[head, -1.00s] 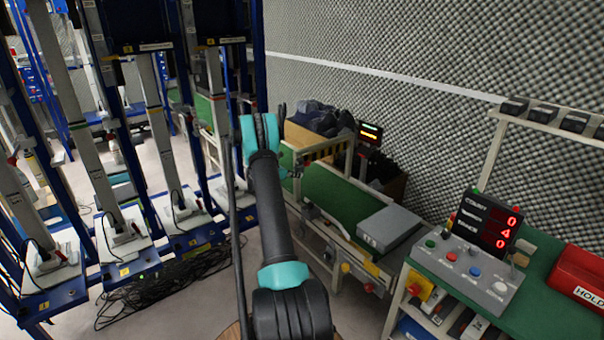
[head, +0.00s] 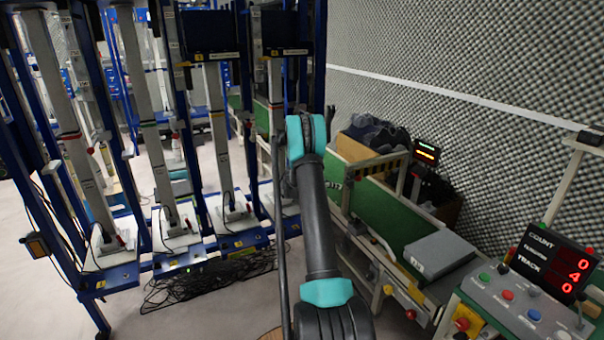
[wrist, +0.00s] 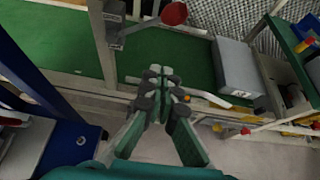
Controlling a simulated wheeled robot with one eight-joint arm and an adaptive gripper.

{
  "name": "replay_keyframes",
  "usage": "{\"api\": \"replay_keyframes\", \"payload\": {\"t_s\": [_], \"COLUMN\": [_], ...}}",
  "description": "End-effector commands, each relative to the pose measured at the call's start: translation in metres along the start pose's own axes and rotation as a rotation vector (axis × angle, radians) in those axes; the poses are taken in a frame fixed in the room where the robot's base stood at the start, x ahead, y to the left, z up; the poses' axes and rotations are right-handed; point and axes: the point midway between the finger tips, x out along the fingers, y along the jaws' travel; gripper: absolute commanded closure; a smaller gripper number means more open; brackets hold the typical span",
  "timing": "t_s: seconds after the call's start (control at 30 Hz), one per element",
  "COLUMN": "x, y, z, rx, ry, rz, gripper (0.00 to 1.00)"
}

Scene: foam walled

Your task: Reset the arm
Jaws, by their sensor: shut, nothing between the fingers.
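My gripper (wrist: 162,92) shows in the wrist view with its fingers together and nothing between them. It hangs in the air in front of the green conveyor belt (wrist: 180,62). In the head view my arm reaches up and away from the bottom centre. There the gripper itself is mostly hidden behind the arm's upper joint.
Blue-framed racks (head: 222,150) stand on the left, with a heap of black cables (head: 190,285) on the floor. A grey box (head: 438,254) lies on the conveyor at right. A control panel (head: 520,298) with a red display stands at lower right. Grey foam covers the wall (head: 480,60).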

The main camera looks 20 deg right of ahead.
Motion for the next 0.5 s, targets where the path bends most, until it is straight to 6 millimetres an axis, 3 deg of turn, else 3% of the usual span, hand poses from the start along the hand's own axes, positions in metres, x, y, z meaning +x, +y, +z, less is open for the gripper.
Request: {"api": "replay_keyframes", "payload": {"t_s": [0.17,0.27,0.5], "x": [-0.003,-0.017,-0.087], "y": [-0.001,-0.005,-0.035], "z": [0.001,0.004,0.013], "rx": [0.011,0.058,0.310], "ry": [0.006,0.031,0.175], "rz": [0.003,0.015,0.053], "gripper": [1.00,1.00,1.00]}}
